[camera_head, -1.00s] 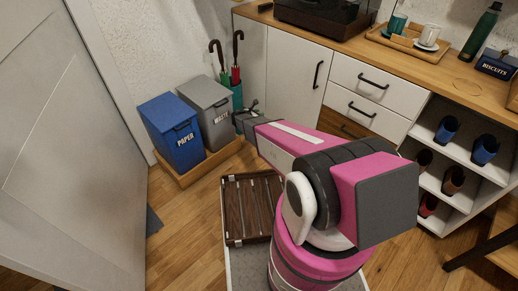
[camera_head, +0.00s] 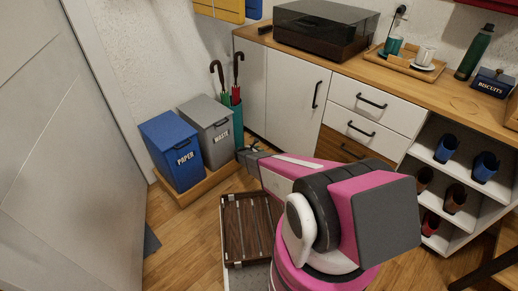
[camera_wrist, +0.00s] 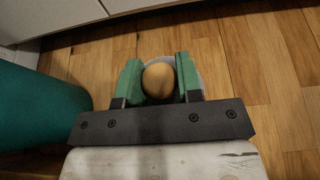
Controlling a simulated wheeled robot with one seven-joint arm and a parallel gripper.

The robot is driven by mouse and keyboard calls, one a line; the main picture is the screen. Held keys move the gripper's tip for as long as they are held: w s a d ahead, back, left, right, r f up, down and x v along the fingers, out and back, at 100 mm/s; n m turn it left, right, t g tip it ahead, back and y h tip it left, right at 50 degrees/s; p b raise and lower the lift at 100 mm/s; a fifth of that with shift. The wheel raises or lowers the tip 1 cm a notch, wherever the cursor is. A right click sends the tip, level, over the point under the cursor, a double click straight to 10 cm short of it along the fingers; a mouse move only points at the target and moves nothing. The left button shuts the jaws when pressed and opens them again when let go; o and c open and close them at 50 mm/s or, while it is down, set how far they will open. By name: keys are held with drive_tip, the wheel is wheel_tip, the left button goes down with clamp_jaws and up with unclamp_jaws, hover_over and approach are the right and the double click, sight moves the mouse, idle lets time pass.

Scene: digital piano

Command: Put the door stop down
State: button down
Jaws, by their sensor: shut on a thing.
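The door stop (camera_wrist: 159,80) shows in the wrist view as a rounded tan top with a pale grey rim (camera_wrist: 201,84) behind it. My gripper (camera_wrist: 160,82) has its green fingers closed on either side of the tan top. Wooden floor lies beneath; I cannot tell whether the door stop touches it. In the head view my gripper (camera_head: 250,150) is low, just right of the umbrella stand, and the door stop cannot be made out there.
The teal umbrella stand (camera_head: 237,122), also in the wrist view (camera_wrist: 40,108), is close left of my gripper. Paper bin (camera_head: 172,152) and waste bin (camera_head: 208,132) stand on a wooden base. Cabinet doors (camera_head: 296,98) rise behind. A slatted wooden tray (camera_head: 246,230) lies in front.

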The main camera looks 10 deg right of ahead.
drive_tip(key=shift+f, duration=1.95)
drive_tip(key=shift+f, duration=0.1)
drive_tip(key=c, duration=0.8)
unclamp_jaws()
drive_tip(key=shift+f, duration=0.15)
